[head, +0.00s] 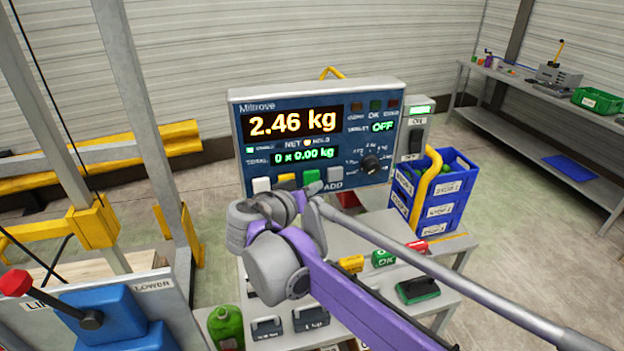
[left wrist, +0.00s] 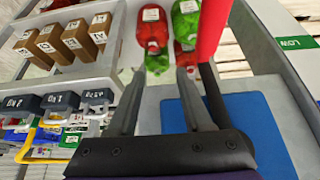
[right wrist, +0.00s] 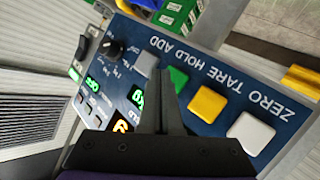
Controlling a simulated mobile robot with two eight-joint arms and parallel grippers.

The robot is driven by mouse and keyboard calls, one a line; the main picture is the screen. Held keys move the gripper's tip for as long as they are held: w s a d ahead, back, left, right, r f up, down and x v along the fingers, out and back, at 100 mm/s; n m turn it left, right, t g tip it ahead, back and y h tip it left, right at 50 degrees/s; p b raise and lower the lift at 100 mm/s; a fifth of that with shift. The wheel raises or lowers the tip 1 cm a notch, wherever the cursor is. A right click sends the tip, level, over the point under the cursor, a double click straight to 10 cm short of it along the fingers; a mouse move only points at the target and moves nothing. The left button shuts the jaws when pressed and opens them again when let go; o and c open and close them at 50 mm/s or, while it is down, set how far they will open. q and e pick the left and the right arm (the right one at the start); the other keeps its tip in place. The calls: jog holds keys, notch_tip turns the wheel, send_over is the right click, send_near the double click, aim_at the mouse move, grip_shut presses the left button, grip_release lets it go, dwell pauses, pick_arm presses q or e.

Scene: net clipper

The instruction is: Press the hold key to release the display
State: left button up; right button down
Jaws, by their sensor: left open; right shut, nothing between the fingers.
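The weighing display (head: 315,120) reads 2.46 kg, with a total of 0 x 0.00 kg. A small yellowish lamp (head: 307,143) beside the HOLD lettering looks lit. Below is a row of white, yellow, green and grey keys. The green hold key (head: 311,177) also shows in the right wrist view (right wrist: 178,80), partly hidden by my finger. My right gripper (head: 312,188) is shut and empty, its tips in front of the green key (right wrist: 158,72); I cannot tell whether they touch it. My left gripper (left wrist: 158,75) is open and empty in the left wrist view, beside a red-handled lever (left wrist: 210,35).
A blue crate stack (head: 440,190) stands right of the display. A side box with a switch (head: 415,145) adjoins it. A red-knobbed blue lever unit (head: 105,315) stands at lower left.

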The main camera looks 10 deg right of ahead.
dwell(0.4)
jog(key=shift+w, duration=0.5)
jog(key=shift+s, duration=0.1)
jog(key=shift+w+p, duration=0.35)
jog(key=shift+w, duration=0.05)
dwell(0.4)
jog(key=shift+s, duration=0.85)
